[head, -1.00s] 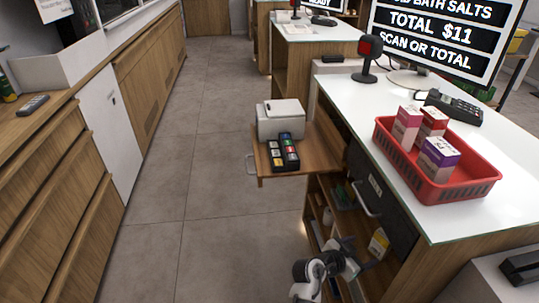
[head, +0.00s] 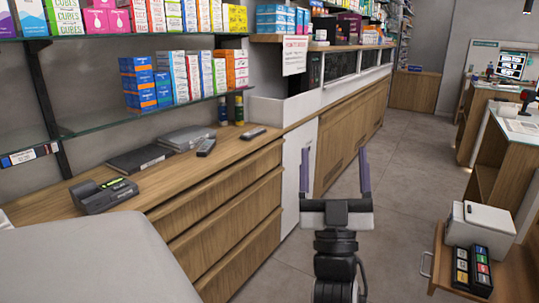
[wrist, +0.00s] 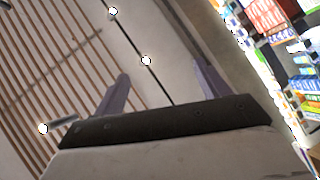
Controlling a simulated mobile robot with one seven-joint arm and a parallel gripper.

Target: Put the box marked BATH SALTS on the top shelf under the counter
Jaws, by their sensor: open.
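My gripper (head: 336,172) is raised in front of the aisle in the head view, its two fingers spread wide with nothing between them. The wrist view also shows the open fingers (wrist: 160,92), pointing toward the ceiling and upper shelves. I cannot make out a box marked BATH SALTS in the current views. The counter on the right (head: 518,128) shows only in part, and its under-counter shelves are mostly out of frame.
A wooden drawer counter (head: 215,195) runs along the left, bearing a phone-like device (head: 105,195). Glass shelves above hold several boxes (head: 185,80). A pulled-out wooden shelf (head: 450,265) carries a white printer (head: 480,224) at right. The aisle floor (head: 400,165) is clear.

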